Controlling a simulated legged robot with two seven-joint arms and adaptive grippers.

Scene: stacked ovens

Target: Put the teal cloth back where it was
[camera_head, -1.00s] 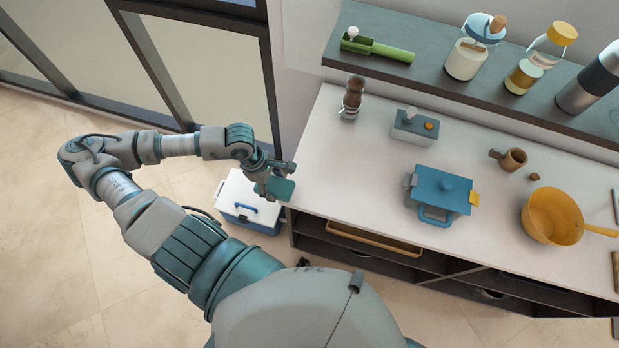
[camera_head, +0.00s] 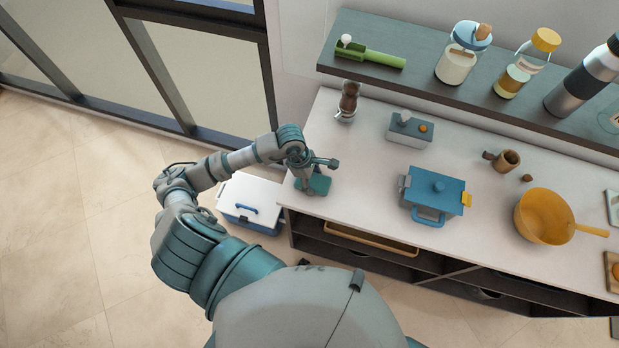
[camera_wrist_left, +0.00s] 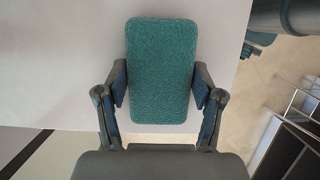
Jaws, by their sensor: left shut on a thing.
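The teal cloth (camera_wrist_left: 161,70) is a flat, rounded rectangle held between the two fingers of my left gripper (camera_wrist_left: 160,88) in the left wrist view. In the head view my left gripper (camera_head: 312,176) is over the left end of the white counter (camera_head: 365,186), and the cloth (camera_head: 319,185) shows just below it. The gripper is shut on the cloth's sides. I cannot tell whether the cloth touches the counter. My right gripper is not in view.
A pepper mill (camera_head: 348,101), a grey box (camera_head: 409,130), a blue pot (camera_head: 434,193) and a yellow pan (camera_head: 545,217) stand on the counter. A dark shelf (camera_head: 420,86) holds jars behind. A white and blue cooler (camera_head: 250,200) stands on the floor left of the counter.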

